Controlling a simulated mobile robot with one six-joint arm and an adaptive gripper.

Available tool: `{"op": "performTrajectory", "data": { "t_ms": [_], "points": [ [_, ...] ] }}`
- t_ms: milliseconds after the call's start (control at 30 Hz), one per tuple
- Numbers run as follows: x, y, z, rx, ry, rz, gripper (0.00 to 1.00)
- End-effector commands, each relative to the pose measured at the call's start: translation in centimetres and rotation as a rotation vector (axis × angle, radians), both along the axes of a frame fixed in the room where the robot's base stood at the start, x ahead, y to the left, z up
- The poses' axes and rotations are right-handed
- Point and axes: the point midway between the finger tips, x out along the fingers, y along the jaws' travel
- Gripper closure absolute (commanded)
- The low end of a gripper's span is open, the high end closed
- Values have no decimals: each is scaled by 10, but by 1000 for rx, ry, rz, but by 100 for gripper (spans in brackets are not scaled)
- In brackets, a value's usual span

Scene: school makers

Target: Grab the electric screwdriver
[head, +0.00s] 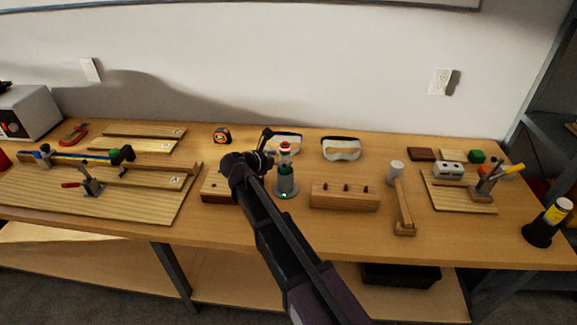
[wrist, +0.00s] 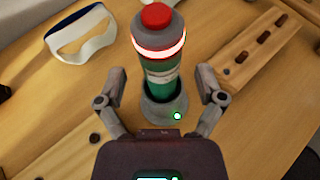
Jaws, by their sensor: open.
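The electric screwdriver (wrist: 162,72) appears to be the upright green tool with a red cap and a lit red-white ring. It stands in a round grey base (wrist: 160,112) with a green light on the workbench. In the head view the screwdriver (head: 286,170) is near the bench's middle. My gripper (wrist: 161,80) is open and empty, with one finger on each side of the tool in the wrist view. Gaps show between the fingers and the tool. In the head view my arm hides part of the gripper.
A wooden block with holes (head: 345,197) is right of the base, and a mallet (head: 402,195) beyond it. Safety goggles (head: 341,148) lie behind. Another wooden block (head: 217,187) is at left, partly hidden by my arm. The bench's front strip is mostly clear.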

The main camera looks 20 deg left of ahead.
Motion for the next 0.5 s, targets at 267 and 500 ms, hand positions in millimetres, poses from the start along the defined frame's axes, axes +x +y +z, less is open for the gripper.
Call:
{"op": "performTrajectory", "data": {
  "t_ms": [267,500],
  "points": [
    [20,-9,-10,-1,0,0,13],
    [21,-10,-9,0,0,1,13]
  ]
}}
